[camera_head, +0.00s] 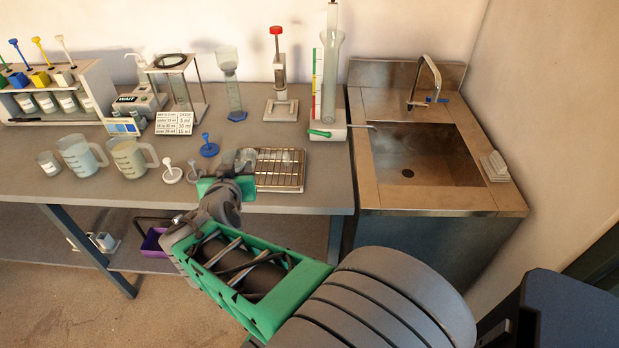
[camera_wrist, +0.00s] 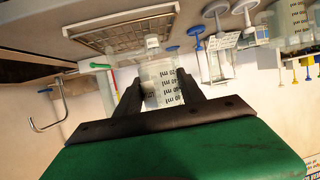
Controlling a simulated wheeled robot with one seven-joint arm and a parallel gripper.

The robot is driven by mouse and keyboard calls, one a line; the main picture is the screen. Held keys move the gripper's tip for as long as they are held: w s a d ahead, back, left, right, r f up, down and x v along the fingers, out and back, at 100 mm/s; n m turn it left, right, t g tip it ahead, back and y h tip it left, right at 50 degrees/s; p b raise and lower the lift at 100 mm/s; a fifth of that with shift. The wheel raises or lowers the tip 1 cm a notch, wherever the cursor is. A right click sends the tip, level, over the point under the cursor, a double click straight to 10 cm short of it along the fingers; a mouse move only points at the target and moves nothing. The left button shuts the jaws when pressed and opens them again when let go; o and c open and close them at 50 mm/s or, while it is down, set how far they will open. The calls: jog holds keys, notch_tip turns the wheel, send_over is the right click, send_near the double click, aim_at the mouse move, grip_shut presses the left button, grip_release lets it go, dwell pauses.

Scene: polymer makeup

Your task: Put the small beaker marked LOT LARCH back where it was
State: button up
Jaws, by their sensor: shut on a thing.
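My gripper (camera_head: 232,172) is above the front of the bench, just left of the wire drying rack (camera_head: 281,184). In the wrist view my gripper (camera_wrist: 161,88) is shut on a small clear beaker (camera_wrist: 162,80) with ml markings, with one dark finger on each side. No LOT LARCH label can be read on it. In the head view my gripper and arm partly hide the beaker. Another small clear vessel (camera_wrist: 152,43) shows just beyond the held beaker in the wrist view, near the rack's edge.
A small beaker (camera_head: 48,163) and two handled jugs, one left (camera_head: 80,158) and one right (camera_head: 128,157), stand left. White and blue plunger-like stands (camera_head: 208,146) are close to my gripper. A tall cylinder (camera_head: 333,75) stands behind the rack. A sink (camera_head: 425,155) is at right.

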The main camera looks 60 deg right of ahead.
jog(key=s+d+r+m+g+h, duration=0.1)
jog(key=s+d+m+g, duration=0.25)
jog(key=s, duration=0.35)
jog(key=s+d+r+m+g+h, duration=0.1)
jog(key=s+d+m+g, duration=0.25)
jog(key=s, duration=0.35)
jog(key=n+b, duration=0.1)
jog(key=b, duration=0.5)
send_over(323, 176)
jog(key=a, duration=0.1)
notch_tip(323, 176, down, 9)
jog(key=shift+s+a+f, duration=0.1)
jog(key=shift+s, duration=0.05)
jog(key=shift+d+f, duration=0.15)
jog(key=shift+d, duration=0.1)
jog(key=shift+d+f+t+b, duration=0.15)
jog(key=shift+f+b, duration=0.3)
jog(key=shift+f, duration=0.45)
jog(key=shift+d+f+t+b, duration=0.15)
jog(key=shift+f+b, duration=0.3)
jog(key=shift+f, duration=0.45)
jog(key=shift+f, duration=0.2)
jog(key=o, duration=1.2)
jog(key=shift+c, duration=0.2)
